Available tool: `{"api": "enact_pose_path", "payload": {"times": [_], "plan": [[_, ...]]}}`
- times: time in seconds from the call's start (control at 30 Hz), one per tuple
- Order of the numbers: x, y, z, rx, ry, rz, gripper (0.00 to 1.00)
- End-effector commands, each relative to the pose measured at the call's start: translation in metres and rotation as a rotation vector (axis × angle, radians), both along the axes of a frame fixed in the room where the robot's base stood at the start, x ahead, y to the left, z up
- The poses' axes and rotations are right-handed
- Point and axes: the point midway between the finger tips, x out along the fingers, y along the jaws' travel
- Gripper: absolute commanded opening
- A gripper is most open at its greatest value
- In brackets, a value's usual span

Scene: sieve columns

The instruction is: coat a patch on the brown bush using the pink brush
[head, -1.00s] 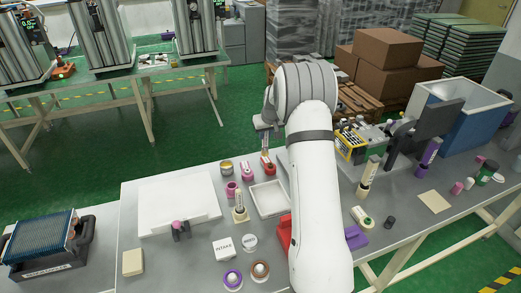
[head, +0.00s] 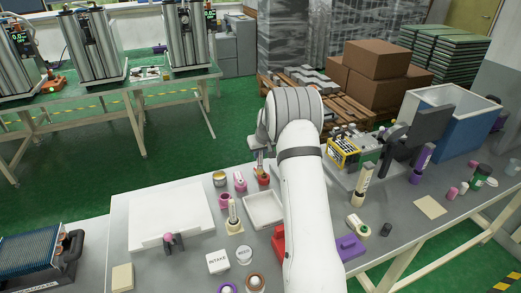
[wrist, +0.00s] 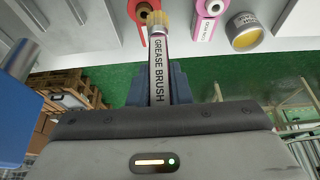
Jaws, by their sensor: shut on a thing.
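My gripper (wrist: 155,88) is shut on a brush (wrist: 158,70) lettered "GREASE BRUSH", with a grey-white labelled side and tan bristles; no pink shows on its visible part. In the head view, my gripper (head: 259,152) is largely hidden by my arm, at the table's far edge by a small red piece (head: 263,180). The wrist view shows a red piece with a brown round part (wrist: 145,10) close by the bristles; I cannot tell whether they touch.
A grease tin (wrist: 246,32) and a pink labelled piece (wrist: 208,20) are beside the red piece. A white tray (head: 246,214) lies in front. A white board (head: 160,215) is at left.

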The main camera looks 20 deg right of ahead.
Motion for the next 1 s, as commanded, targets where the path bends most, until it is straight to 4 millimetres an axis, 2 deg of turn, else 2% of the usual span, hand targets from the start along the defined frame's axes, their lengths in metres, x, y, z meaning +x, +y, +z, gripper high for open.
{"api": "enact_pose_path", "payload": {"times": [0.1,0.17,0.5,0.63,0.7,1.0], "plan": [[0.000,0.000,-0.016,0.000,0.002,0.000,0.00],[0.001,-0.005,-0.012,-0.001,-0.002,0.001,0.00],[0.001,-0.035,-0.016,0.000,0.001,0.002,0.00],[0.000,-0.041,-0.012,0.000,0.002,-0.001,0.00],[0.000,-0.035,-0.020,0.000,0.001,0.000,0.00],[-0.001,-0.009,-0.018,0.001,0.001,-0.002,0.00]]}}
